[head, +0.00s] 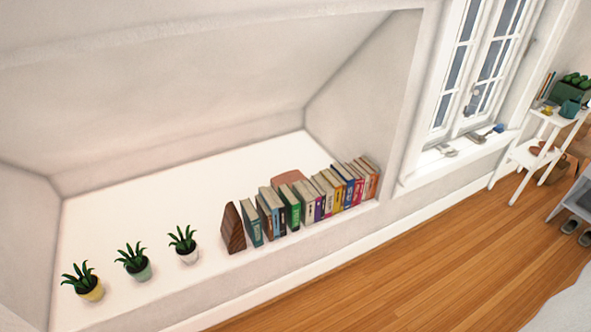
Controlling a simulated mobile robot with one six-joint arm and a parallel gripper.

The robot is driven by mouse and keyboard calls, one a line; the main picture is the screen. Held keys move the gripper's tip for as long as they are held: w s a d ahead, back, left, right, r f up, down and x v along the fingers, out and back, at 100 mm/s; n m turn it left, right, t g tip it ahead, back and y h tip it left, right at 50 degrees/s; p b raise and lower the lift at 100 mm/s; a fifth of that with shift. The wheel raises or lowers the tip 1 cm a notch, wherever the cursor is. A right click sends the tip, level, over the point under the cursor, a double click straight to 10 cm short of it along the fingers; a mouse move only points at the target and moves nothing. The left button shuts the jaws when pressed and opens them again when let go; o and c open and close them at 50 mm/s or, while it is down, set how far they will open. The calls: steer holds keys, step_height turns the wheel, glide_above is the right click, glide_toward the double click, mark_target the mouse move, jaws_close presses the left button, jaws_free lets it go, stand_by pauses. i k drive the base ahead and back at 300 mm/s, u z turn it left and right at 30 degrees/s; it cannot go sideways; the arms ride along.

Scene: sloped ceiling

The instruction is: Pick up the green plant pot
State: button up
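The green plant pot (141,272) is a small pale green pot with a spiky green plant. It stands upright on the white recessed ledge (120,220), at the lower left of the head view. It is the middle one of three similar pots in a row. A yellow pot (93,291) stands to its left and a white pot (189,256) to its right, both apart from it. My gripper is not in view.
A brown wooden bookend (233,229) and a row of books (320,195) stand along the ledge's front edge to the right. A window (478,65), a white shelf stand (530,155) and a dark green planter (570,90) are farther right. The wooden floor (430,270) in front is clear.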

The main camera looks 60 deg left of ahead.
mark_target(139, 267)
steer(key=z, duration=0.9)
steer(key=k, duration=0.15)
steer(key=u, duration=2.5)
steer(key=k, duration=0.15)
steer(key=u, duration=2.2)
steer(key=k, duration=0.3)
steer(key=u, duration=1.55)
